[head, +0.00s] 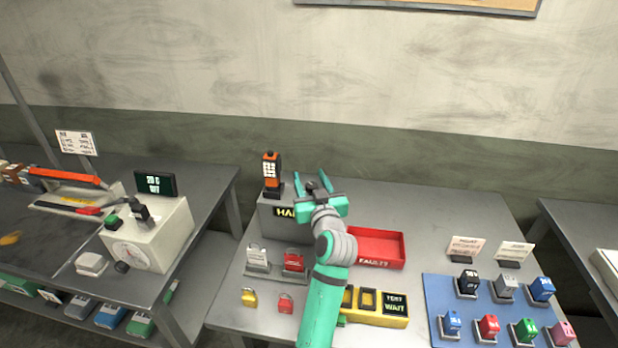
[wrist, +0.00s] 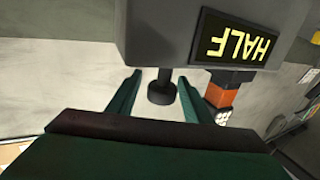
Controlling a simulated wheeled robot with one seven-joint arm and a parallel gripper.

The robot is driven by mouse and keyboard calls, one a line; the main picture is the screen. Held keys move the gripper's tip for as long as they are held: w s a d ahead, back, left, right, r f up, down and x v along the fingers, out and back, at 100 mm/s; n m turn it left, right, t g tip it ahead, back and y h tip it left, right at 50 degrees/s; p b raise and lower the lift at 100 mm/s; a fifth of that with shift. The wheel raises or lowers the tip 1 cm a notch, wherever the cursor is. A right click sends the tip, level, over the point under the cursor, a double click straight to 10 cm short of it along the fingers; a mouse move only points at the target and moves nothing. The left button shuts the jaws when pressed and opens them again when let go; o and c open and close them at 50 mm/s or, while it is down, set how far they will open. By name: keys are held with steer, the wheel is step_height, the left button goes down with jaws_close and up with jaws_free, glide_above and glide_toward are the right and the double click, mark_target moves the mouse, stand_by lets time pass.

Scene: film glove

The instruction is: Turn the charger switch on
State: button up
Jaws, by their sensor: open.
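The charger (head: 270,222) is a grey box on the middle table, with a yellow-lettered display. The display (wrist: 238,42) reads HALF, upside down in the wrist view. An orange and black handheld device (head: 271,172) stands upright on the charger's left part; its orange part also shows in the wrist view (wrist: 224,98). The dark switch lever (wrist: 161,92) sticks out of the box. My gripper (head: 310,177) is open above the charger's right part. In the wrist view my fingers (wrist: 159,78) are on either side of the lever, with gaps showing. My arm hides part of the charger's front.
A red tray (head: 378,246) is right of the charger. Two stands with tags (head: 257,258), padlocks (head: 285,303) and a yellow tester (head: 393,310) lie in front. A blue mat (head: 436,310) holds several coloured blocks. A left table carries a beige machine (head: 165,240).

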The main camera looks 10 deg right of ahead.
steer(key=shift+w+a, duration=0.1)
steer(key=shift+w, duration=0.4)
steer(key=shift+c, duration=0.3)
steer(key=c, duration=1)
steer(key=shift+m+h, duration=0.3)
steer(key=shift+h, duration=0.2)
steer(key=shift+s+d+m+g+h, duration=0.1)
steer(key=shift+d+m+g+h, duration=0.2)
steer(key=shift+m+h, duration=0.65)
steer(key=shift+d+m+g+h, duration=0.25)
steer(key=shift+m+h, duration=0.35)
steer(key=shift+h, duration=0.7)
steer(key=shift+s+d+m+g+h, duration=0.15)
steer(key=shift+m+g+h, duration=0.2)
steer(key=shift+m+h, duration=0.6)
steer(key=shift+s+d+m+g+h, duration=0.1)
steer(key=shift+d+m+g+h, duration=0.1)
steer(key=shift+m+g+h, duration=0.55)
steer(key=shift+s+d+m+g+h, duration=0.15)
steer(key=shift+m+g+h, duration=0.25)
steer(key=shift+h, duration=0.65)
steer(key=shift+s+d+m+g+h, duration=0.1)
steer(key=shift+d+m+g+h, duration=0.15)
steer(key=shift+m+g+h, duration=0.5)
steer(key=shift+h, duration=0.25)
